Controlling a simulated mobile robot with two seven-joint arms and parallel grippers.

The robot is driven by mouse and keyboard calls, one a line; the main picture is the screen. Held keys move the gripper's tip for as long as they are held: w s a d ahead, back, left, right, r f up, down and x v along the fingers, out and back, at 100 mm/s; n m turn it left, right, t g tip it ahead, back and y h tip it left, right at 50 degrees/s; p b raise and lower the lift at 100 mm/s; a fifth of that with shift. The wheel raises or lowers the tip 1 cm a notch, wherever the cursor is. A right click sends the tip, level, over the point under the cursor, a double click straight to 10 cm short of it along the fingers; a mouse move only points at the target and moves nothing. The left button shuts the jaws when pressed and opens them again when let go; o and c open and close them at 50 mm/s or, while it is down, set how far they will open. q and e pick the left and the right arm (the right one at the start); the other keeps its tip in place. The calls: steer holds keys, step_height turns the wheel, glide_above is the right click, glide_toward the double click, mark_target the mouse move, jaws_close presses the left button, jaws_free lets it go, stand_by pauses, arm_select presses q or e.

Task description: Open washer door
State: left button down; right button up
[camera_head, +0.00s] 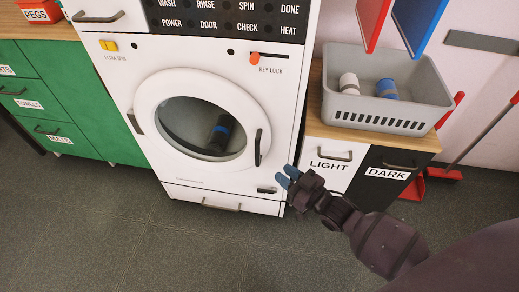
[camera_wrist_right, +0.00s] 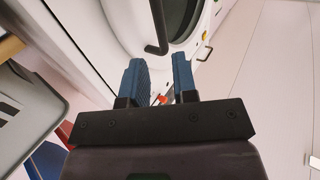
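The white washer (camera_head: 215,65) stands in the middle of the head view. Its round white door (camera_head: 163,88) looks shut, and a dark roll with a blue band shows through the glass. The dark vertical door handle (camera_head: 258,148) is on the door's right side. My right gripper (camera_head: 287,177), with blue fingertips, is open and empty, to the lower right of the handle and apart from it. In the right wrist view the handle (camera_wrist_right: 161,25) lies beyond the open fingers (camera_wrist_right: 159,72), roughly in line with the gap. My left gripper is not in view.
A grey basket (camera_head: 385,118) with two rolls stands on the light/dark cabinet (camera_head: 333,150) to the right. Green drawers (camera_head: 75,90) stand to the left. Red tools lean at the far right. The floor (camera_head: 150,235) in front is clear.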

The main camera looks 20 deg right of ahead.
mark_target(259, 154)
steer(key=b+x, duration=0.1)
steer(key=x, duration=0.3)
steer(key=shift+w+a, duration=0.1)
steer(key=shift+w, duration=0.25)
steer(key=b+x, duration=0.1)
steer(key=x, duration=0.3)
steer(key=shift+w+a, duration=0.15)
steer(key=shift+w, duration=0.25)
steer(key=shift+w+a+r, duration=0.1)
steer(key=shift+w+a, duration=0.1)
steer(key=shift+w, duration=0.45)
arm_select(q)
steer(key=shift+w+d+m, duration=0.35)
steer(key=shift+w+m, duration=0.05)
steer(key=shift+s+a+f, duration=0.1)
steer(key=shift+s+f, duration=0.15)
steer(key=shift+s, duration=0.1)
arm_select(e)
jaws_close()
